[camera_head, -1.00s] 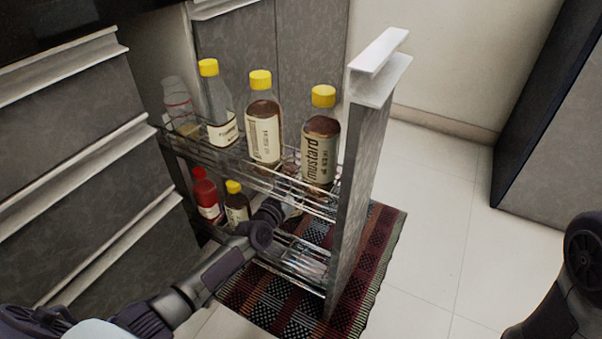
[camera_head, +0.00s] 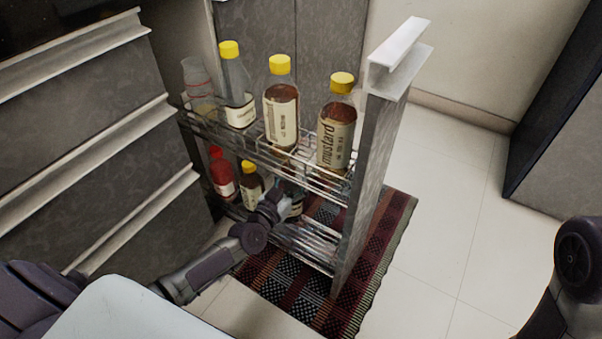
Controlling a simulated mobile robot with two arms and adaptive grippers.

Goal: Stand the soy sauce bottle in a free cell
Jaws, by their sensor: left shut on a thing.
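My left gripper (camera_head: 282,199) reaches into the lower tier of the pull-out rack (camera_head: 318,183). It is shut on a dark bottle with a pale label (camera_head: 297,206), taken to be the soy sauce bottle. Only a narrow part of this bottle shows beside the gripper; its cap and base are hidden, and its label cannot be read. I cannot tell whether it touches the rack floor. A red bottle (camera_head: 222,176) and a small yellow-capped bottle (camera_head: 251,186) stand farther in on the lower tier. My right gripper is out of view.
The upper tier holds a clear jar (camera_head: 198,86), a clear yellow-capped bottle (camera_head: 238,92), a brown bottle (camera_head: 281,114) and a mustard bottle (camera_head: 337,137). The tall front panel (camera_head: 369,185) closes the rack's near end. A patterned rug (camera_head: 290,292) lies beneath.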

